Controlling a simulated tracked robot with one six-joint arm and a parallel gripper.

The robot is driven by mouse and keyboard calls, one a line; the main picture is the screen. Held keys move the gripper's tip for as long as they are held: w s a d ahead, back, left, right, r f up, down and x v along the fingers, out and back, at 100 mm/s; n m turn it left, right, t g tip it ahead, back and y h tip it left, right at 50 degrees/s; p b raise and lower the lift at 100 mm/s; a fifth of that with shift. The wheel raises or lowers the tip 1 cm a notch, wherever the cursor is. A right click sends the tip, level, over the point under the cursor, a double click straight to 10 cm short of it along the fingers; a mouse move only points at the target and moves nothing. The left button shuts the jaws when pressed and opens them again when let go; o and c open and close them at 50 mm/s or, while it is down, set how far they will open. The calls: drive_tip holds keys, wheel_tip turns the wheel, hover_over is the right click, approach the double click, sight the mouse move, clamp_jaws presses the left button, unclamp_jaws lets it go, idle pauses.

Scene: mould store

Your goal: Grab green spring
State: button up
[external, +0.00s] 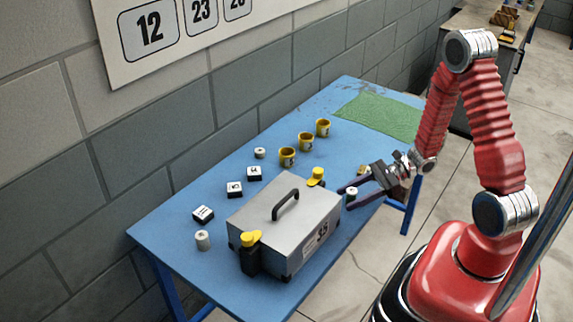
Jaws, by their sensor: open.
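I cannot make out a green spring in the external view. The only clearly green thing is a flat mat (385,117) at the far right end of the blue table. My gripper (344,197) is open above the table's right edge, beside the grey case. A small pale cylinder (351,193) shows at its fingers; I cannot tell whether it lies between them or beyond them. Another pale cylinder (203,240) stands at the left front, and a third (260,153) stands near the wall.
The grey case (262,214) with handle and yellow latches fills the table's near middle. Three yellow cups (305,141) stand in a row behind it. Several black-and-white blocks (234,189) lie to the left. The blue table (160,228) runs along a block wall.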

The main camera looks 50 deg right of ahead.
sight(352, 190)
drive_tip(key=shift+c, duration=0.4)
drive_tip(key=c, duration=1.1)
drive_tip(key=shift+r, duration=0.2)
drive_tip(key=shift+r, duration=4.8)
